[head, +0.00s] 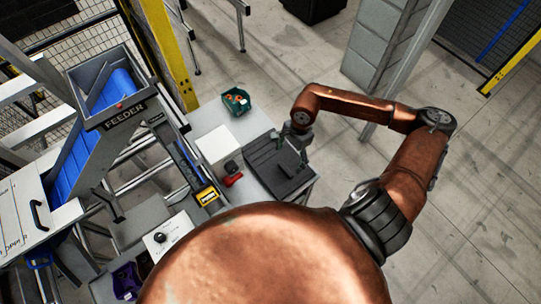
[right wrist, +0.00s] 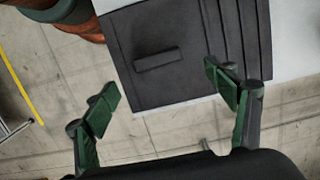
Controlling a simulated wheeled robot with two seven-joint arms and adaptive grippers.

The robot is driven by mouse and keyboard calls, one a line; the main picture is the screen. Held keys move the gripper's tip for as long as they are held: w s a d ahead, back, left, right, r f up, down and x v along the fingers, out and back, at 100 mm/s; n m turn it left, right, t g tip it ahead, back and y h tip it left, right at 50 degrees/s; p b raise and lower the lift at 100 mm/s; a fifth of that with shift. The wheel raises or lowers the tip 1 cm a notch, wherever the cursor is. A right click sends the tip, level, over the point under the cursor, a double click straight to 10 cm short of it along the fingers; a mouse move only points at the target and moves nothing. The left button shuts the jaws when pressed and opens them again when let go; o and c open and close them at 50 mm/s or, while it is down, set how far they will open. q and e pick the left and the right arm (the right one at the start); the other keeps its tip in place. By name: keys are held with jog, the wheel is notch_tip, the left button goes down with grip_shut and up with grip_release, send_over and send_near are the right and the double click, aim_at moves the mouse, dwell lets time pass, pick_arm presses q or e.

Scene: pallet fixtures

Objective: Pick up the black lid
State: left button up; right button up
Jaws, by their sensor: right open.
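The black lid (right wrist: 150,28) is a flat dark square plate with a raised bar handle (right wrist: 158,60) in the right wrist view. In the head view the dark lid (head: 284,178) lies on the light table, below the end of my right arm. My right gripper (right wrist: 160,79) has green fingers spread wide, with nothing between them. The fingertips appear on either side of the handle, apart from it; the height above the lid is hard to judge. The right gripper also shows small in the head view (head: 292,143), partly hidden by the wrist. My left gripper is not in view.
A white box (head: 216,144) and a red object (head: 233,179) stand left of the lid. A green bin (head: 236,101) with small parts sits behind. The feeder (head: 120,105) is at the left. Dark ridges (right wrist: 236,35) run beside the lid. Floor to the right is open.

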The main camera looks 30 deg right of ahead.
aim_at(286, 169)
jog(key=f+p, duration=0.1)
jog(key=f, duration=0.1)
jog(key=a+f+p, duration=0.1)
jog(key=f, duration=0.1)
jog(key=shift+s, duration=0.15)
notch_tip(286, 169, down, 2)
jog(key=shift+a+f+p, duration=0.15)
jog(key=shift+f+p, duration=0.05)
jog(key=shift+p, duration=0.15)
jog(key=shift+f, duration=0.5)
jog(key=c, duration=1.6)
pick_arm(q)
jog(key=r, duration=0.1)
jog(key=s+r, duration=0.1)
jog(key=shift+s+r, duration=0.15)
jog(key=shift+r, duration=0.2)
pick_arm(e)
jog(key=shift+r, duration=0.1)
jog(key=shift+c, duration=0.7)
